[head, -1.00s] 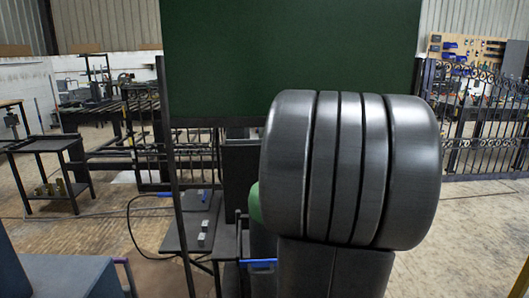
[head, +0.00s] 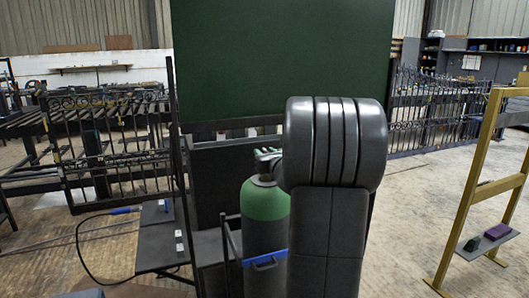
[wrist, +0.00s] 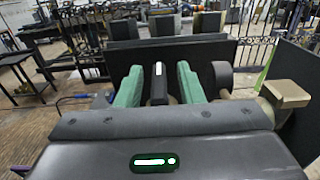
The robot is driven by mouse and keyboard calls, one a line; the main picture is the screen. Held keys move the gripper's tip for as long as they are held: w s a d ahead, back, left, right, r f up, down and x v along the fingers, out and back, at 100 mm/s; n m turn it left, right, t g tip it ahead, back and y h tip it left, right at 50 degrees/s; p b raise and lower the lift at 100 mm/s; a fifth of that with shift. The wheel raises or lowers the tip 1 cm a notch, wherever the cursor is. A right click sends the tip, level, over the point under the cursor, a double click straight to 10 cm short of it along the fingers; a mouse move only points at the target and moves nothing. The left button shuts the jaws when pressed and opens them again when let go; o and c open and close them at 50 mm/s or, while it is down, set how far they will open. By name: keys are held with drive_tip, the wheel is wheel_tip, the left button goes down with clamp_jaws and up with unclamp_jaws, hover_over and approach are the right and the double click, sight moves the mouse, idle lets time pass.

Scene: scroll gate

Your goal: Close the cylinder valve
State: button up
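The gas cylinder (head: 264,222) stands upright in the head view, grey with a green shoulder, behind a blue strap and partly covered by my arm. Grey metal pieces sit at its top; I cannot tell there which are the valve and which are my gripper. In the wrist view my gripper (wrist: 158,72) has its two green fingers apart, with a dark piece bearing a white stripe showing between them. To their right are a round grey knob (wrist: 222,76) and a tan block (wrist: 285,93), possibly valve parts. I see no contact with the fingers.
A dark green screen (head: 280,60) stands behind the cylinder. A small dark side table (head: 163,235) with a cable is left of it. A yellow frame (head: 487,190) with a small shelf stands at the right. Floor between cylinder and frame is clear.

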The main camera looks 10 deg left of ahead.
drive_tip(key=shift+w+a, duration=0.35)
drive_tip(key=shift+w, duration=0.25)
clamp_jaws()
